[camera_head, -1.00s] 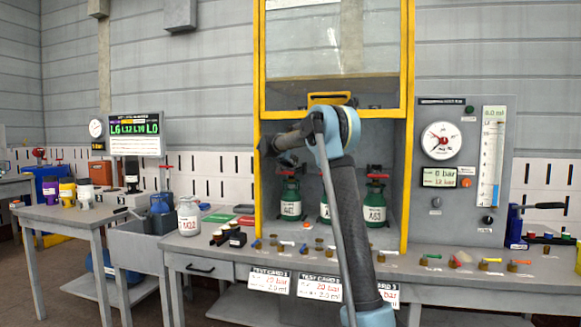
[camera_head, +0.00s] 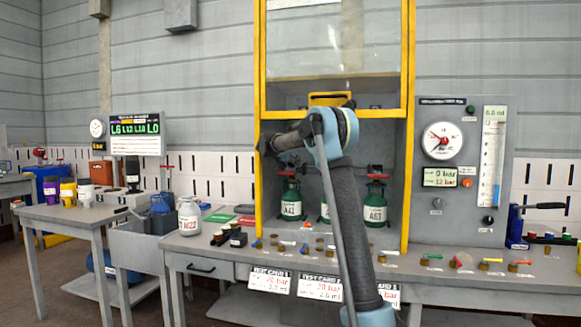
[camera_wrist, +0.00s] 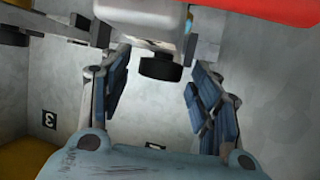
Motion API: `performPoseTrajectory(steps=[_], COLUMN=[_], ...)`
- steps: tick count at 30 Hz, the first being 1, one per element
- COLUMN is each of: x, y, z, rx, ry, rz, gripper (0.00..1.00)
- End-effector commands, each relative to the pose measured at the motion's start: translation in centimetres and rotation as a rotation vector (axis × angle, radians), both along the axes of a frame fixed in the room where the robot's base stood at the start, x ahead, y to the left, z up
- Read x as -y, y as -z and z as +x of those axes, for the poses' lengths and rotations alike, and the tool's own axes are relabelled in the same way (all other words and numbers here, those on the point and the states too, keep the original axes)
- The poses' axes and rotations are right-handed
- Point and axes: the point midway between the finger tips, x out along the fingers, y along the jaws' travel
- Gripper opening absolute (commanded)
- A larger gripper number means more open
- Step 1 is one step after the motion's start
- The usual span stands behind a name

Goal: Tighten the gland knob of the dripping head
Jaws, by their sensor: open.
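In the head view, green cylinders with red-handled heads stand in the yellow-framed cabinet: a left one (camera_head: 290,208), a middle one (camera_head: 324,212) mostly hidden by my arm, and a right one (camera_head: 375,212). My gripper (camera_wrist: 158,80) is open, seen in the wrist view with blue-padded fingers apart. A grey valve head (camera_wrist: 150,22) with a dark round knob (camera_wrist: 160,66) shows between and beyond the fingers, a red part (camera_wrist: 262,10) at the upper right. The fingers seem not to touch the knob. I see no drip and cannot tell which head drips.
The yellow frame (camera_head: 258,190) and raised glass (camera_head: 335,50) bound the cabinet. Small coloured parts lie along the bench front (camera_head: 440,275). A white cylinder (camera_head: 189,218) stands at left. A gauge panel (camera_head: 465,170) is at right. Wall tags show in the wrist view (camera_wrist: 48,119).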

Motion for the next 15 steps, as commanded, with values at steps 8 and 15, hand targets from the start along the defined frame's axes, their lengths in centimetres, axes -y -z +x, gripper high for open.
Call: performPoseTrajectory(steps=[8, 15], x=[-1.0, -3.2], y=[-0.8, -2.5], z=[-1.7, -5.4], rx=[0.0, -0.001], ry=[0.0, -0.003], rz=[-0.001, 0.0], gripper=[0.57, 0.57])
